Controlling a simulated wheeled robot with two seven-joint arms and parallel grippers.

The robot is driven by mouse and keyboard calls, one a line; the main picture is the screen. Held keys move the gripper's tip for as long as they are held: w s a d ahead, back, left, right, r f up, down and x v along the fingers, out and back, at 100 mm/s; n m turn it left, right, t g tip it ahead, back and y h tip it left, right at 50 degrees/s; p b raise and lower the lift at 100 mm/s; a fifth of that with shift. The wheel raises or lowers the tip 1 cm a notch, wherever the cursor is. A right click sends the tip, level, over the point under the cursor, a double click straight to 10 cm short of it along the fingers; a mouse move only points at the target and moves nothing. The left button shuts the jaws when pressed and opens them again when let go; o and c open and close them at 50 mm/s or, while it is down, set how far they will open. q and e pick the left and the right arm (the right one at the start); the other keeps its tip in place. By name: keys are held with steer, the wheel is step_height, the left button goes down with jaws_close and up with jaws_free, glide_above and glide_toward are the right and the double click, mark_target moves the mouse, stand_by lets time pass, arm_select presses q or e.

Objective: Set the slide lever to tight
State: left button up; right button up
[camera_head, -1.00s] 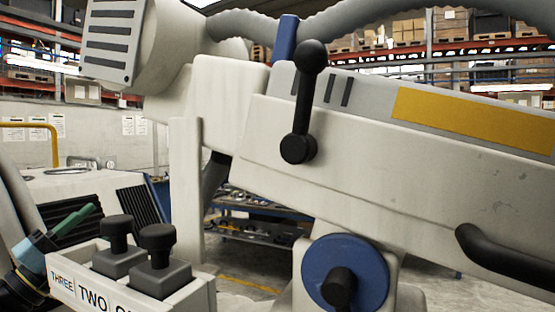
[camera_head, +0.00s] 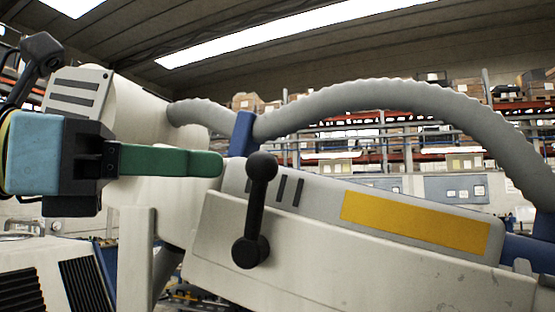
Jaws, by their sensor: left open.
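No "tight" marking is readable; dark slots (camera_head: 289,190) lie just right of the lever. My left gripper (camera_head: 214,164) comes in from the left, its green fingers pointing right at the height of the upper knob. The fingers overlap in this view. They are open and empty, with a small gap in the picture between their tips and the knob. My right gripper is not in view.
A thick grey corrugated hose (camera_head: 400,97) arches above the arm, passing a blue clamp (camera_head: 242,134). A yellow label (camera_head: 415,222) lies along the arm's top right. A pale vented head (camera_head: 140,110) stands behind my left gripper. Shelves with boxes (camera_head: 465,88) are in the background.

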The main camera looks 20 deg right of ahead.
mark_target(246, 165)
arm_select(q)
steer(key=p+x, duration=0.2)
steer(key=x, duration=0.6)
steer(key=shift+d+r, duration=0.1)
steer(key=shift+d, duration=0.1)
steer(key=shift+w+d+p, duration=0.15)
steer(key=shift+d+p, duration=0.2)
steer(key=shift+d, duration=0.35)
steer(key=shift+c, duration=0.4)
jaws_close()
